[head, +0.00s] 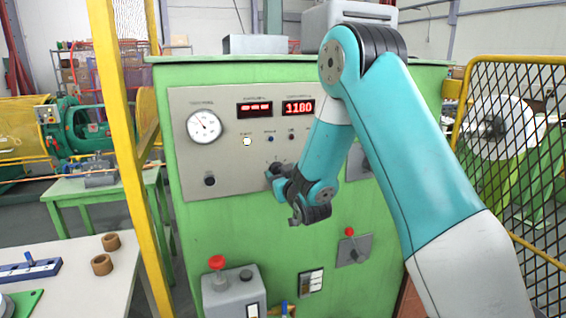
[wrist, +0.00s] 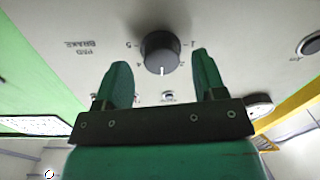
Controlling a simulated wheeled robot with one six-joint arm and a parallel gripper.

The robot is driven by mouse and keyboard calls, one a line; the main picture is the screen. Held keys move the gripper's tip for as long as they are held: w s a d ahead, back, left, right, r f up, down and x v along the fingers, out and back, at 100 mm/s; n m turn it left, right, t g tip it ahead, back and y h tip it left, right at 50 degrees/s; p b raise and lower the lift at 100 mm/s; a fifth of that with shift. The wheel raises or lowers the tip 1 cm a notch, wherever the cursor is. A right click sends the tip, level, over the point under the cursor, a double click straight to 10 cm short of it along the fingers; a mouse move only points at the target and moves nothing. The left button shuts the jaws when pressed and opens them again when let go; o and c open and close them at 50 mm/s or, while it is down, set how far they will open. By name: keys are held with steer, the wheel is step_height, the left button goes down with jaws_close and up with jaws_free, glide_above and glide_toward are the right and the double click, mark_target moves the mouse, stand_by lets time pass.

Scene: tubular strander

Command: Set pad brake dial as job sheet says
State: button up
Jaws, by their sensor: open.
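The pad brake dial (wrist: 160,52) is a dark round knob with a white pointer line on a pale panel, and it appears upside down in the wrist view. Its pointer aims at the bottom of the picture. A 5 and a 1 show on either side of it; the other marks are hard to read. The PAD BRAKE lettering (wrist: 80,50) is to its left. My gripper (wrist: 161,62) is open, with one green finger on each side of the dial; I cannot tell if they touch it. In the head view my gripper (head: 279,178) is close to the panel. No job sheet is readable.
The green cabinet's panel (head: 235,185) carries a gauge (head: 203,126), a red display reading 1180 (head: 298,108) and a black knob (head: 209,179). A red-buttoned box (head: 233,296) stands below. A yellow post (head: 122,120) and mesh guard (head: 515,150) flank the cabinet.

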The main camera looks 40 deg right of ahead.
steer(key=shift+w, duration=0.55)
steer(key=c, duration=0.9)
